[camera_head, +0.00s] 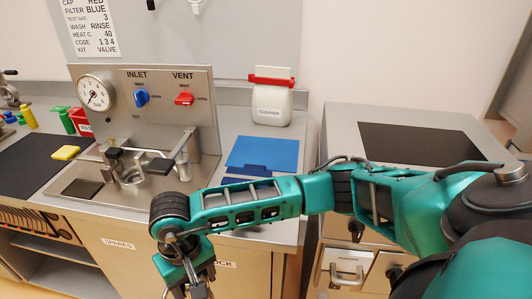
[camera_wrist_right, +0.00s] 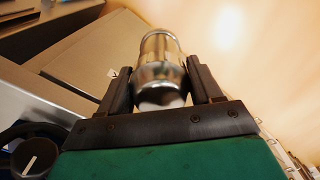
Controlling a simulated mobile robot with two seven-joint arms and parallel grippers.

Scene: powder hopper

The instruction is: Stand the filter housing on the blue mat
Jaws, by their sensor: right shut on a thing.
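The filter housing (camera_wrist_right: 162,68) is a shiny metal cylinder with a rounded shoulder. In the right wrist view it sits between the two dark fingers of my right gripper (camera_wrist_right: 162,88), which is shut on it. In the head view my right gripper (camera_head: 195,287) hangs at the bottom edge, in front of the counter, and the housing cannot be made out clearly there. The blue mat (camera_head: 262,153) lies flat on the counter behind my right forearm, which covers its near part. The mat's visible part is bare. My left gripper is not in view.
A white cleaner jug (camera_head: 269,108) with a red top stands behind the mat. A metal panel (camera_head: 170,105) with a gauge and blue and red valves stands left of it, above a clamp fixture (camera_head: 130,177).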

